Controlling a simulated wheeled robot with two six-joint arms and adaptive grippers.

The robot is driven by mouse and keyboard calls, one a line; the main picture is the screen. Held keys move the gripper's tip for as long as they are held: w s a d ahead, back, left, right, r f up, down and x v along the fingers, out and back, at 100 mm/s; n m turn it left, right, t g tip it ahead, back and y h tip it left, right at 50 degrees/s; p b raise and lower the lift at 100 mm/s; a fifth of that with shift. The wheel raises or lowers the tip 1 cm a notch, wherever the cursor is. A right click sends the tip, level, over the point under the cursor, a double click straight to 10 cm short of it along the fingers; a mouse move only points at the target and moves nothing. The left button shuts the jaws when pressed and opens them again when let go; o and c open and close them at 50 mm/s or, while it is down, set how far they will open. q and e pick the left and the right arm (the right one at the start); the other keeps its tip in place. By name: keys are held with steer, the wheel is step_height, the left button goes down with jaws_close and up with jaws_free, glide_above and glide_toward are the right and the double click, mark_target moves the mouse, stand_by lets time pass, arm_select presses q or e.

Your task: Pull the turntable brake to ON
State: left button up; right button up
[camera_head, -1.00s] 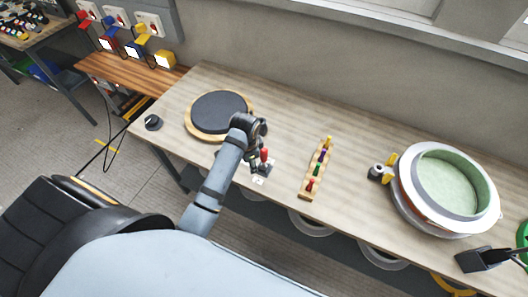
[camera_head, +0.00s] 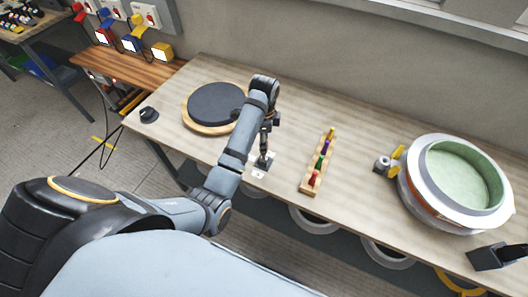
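The turntable (camera_head: 217,105), a dark round disc on a wooden base, sits at the left of the table. The turntable brake (camera_head: 264,161) is a small dark base with a white label at the table's front edge, right of the turntable. Its red handle does not show now; my gripper covers it. My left gripper (camera_head: 265,146) points down right over the brake. Its fingers are small and dark, and I cannot tell whether they are open, shut or touching the handle.
A wooden rack (camera_head: 318,162) with several coloured pegs stands right of the brake. A green-lined round mould (camera_head: 412,190) is at the right, beside a grey and yellow fitting (camera_head: 383,164). A black knob (camera_head: 149,115) sits at the left corner. The table behind the rack is clear.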

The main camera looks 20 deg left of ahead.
arm_select(q)
steer(key=shift+f+p, duration=0.3)
steer(key=shift+f, duration=1.35)
jaws_close()
